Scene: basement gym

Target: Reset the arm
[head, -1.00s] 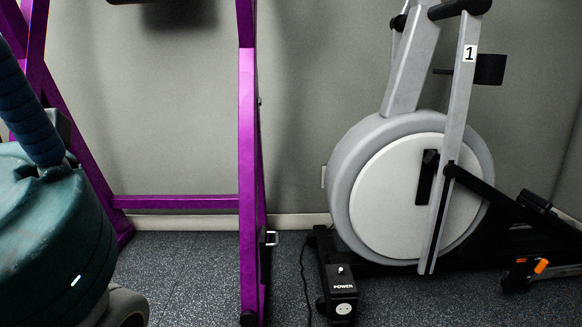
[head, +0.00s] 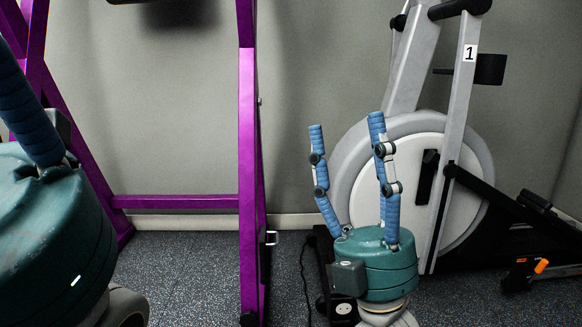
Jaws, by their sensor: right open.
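My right gripper (head: 346,135) has a teal body and blue ribbed fingers. It points upward in the lower right of the head view, with its fingers spread apart and nothing between them. It is in front of the grey elliptical machine and hides part of its wheel and base. My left gripper (head: 35,120) is large and close at the left edge. Only its teal body and part of one blue finger show, and its fingertips are cut off by the frame.
A purple metal frame (head: 247,150) stands between my two grippers. The elliptical machine (head: 475,130), labelled 1, stands behind my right gripper. Its power box is now mostly hidden. A grey wall (head: 180,130) is behind, and the dark speckled floor (head: 185,270) is bare between the purple posts.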

